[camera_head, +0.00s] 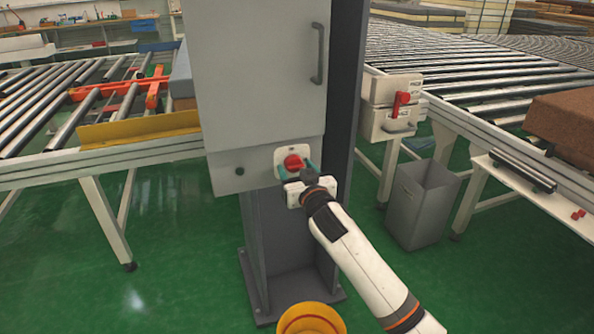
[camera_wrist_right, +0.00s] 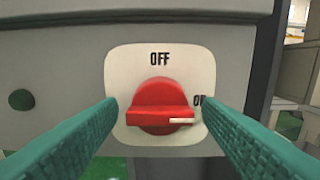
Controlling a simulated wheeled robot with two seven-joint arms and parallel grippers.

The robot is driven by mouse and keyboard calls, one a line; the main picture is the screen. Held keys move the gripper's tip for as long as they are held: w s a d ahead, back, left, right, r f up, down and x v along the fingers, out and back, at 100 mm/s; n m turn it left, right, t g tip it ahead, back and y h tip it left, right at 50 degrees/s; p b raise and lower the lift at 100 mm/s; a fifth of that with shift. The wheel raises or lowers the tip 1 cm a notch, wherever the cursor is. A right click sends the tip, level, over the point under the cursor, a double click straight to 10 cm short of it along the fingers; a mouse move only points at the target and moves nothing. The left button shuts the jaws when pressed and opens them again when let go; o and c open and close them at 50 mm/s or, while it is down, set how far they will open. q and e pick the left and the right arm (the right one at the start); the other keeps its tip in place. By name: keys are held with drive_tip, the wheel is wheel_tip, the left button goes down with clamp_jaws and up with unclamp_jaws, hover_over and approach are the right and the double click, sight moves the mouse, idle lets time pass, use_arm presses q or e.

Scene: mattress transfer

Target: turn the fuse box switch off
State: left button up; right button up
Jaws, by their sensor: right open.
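The fuse box switch is a red knob (camera_head: 293,162) on a pale plate, low on the front of the grey fuse box (camera_head: 255,75). In the right wrist view the red knob (camera_wrist_right: 160,104) has its grip bar lying level. Its white mark is at the right end, beside a label partly hidden by a finger. "OFF" is printed on the plate (camera_wrist_right: 185,59) above the knob. My right gripper (camera_head: 297,168) is open in front of the switch, with one green finger on either side of the knob; contact is not clear. My left gripper is not in view.
Roller conveyors (camera_head: 480,65) stand on both sides of the box. A grey bin (camera_head: 420,205) and a small white box with a red handle (camera_head: 401,102) are to the right. A yellow round object (camera_head: 310,318) is at the bottom. Green floor is open at left.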

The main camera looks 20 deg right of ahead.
drive_tip(key=c, duration=1)
